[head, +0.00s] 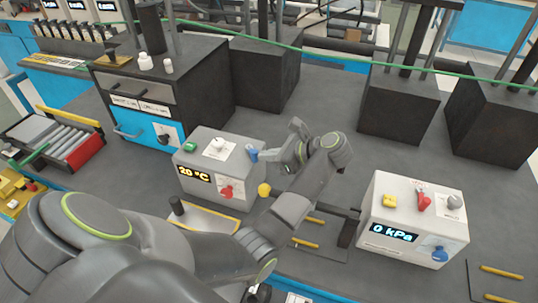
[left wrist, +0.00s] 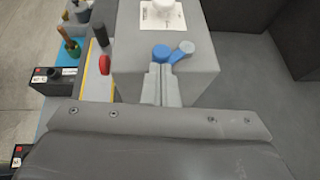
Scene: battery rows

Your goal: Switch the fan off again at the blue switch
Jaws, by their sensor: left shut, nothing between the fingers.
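The blue switch (head: 252,154) sits on the top right edge of a light grey box (head: 189,184) with a "20 °C" display. My left gripper (head: 265,155) is shut and empty. Its fingertips, seen in the left wrist view (left wrist: 163,72), are right by the switch lever; I cannot tell if they touch it. I cannot make out a fan. My right gripper is not in view.
The same box carries a green button (head: 190,147), a white knob (head: 218,144), a red switch (head: 226,192) and a yellow knob (head: 264,190). A second box (head: 410,257) reading "0 kPa" stands to the right. Dark blocks stand behind; the bench between is clear.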

